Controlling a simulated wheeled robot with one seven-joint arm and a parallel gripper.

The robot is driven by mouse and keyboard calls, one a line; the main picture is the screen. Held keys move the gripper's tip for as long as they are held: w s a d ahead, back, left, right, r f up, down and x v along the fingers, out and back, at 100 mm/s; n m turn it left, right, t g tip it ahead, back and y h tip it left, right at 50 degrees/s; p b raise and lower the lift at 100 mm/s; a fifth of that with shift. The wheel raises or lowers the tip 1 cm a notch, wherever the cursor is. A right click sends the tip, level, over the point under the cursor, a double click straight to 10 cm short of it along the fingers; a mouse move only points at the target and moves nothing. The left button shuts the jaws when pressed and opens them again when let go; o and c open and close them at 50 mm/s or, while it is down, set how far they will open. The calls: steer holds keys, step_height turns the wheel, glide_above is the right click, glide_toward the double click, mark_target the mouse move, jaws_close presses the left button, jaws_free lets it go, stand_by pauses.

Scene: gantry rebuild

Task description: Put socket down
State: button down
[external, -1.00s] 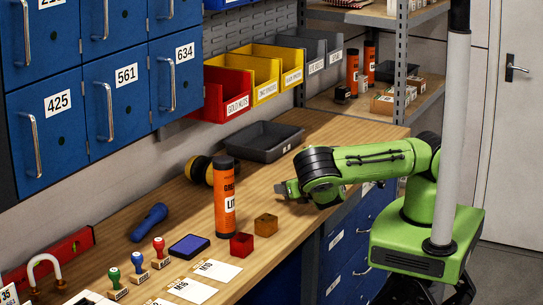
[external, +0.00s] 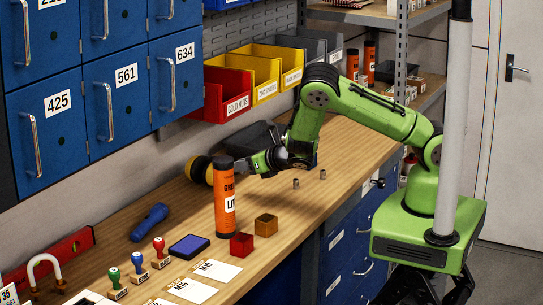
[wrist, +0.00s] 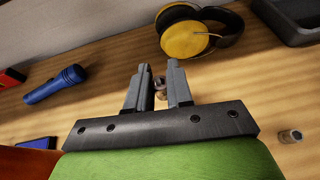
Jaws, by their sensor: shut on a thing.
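My gripper (wrist: 158,84) is shut on a small metal socket (wrist: 159,86), which shows between the fingertips in the wrist view. In the external view my gripper (external: 244,168) is over the bench, just behind and right of the top of the orange grease tube; the held socket cannot be made out there. Two other small sockets stand on the bench to the right of the gripper, one nearer (external: 296,183) and one farther (external: 322,174). One loose socket also shows at the right of the wrist view (wrist: 290,136). I cannot tell whether the held socket touches the wood.
The orange grease tube (external: 225,206) stands close to the gripper. Yellow ear defenders (external: 199,169) lie behind it, and a dark tray (external: 257,135) is farther back. A red box (external: 242,245) and wooden cube (external: 266,225) sit in front. The right bench (external: 350,145) is mostly clear.

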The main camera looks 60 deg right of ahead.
mark_target(244, 204)
step_height(244, 204, down, 9)
steer(key=b, duration=0.3)
steer(key=shift+f, duration=0.15)
steer(key=c, duration=1)
jaws_free()
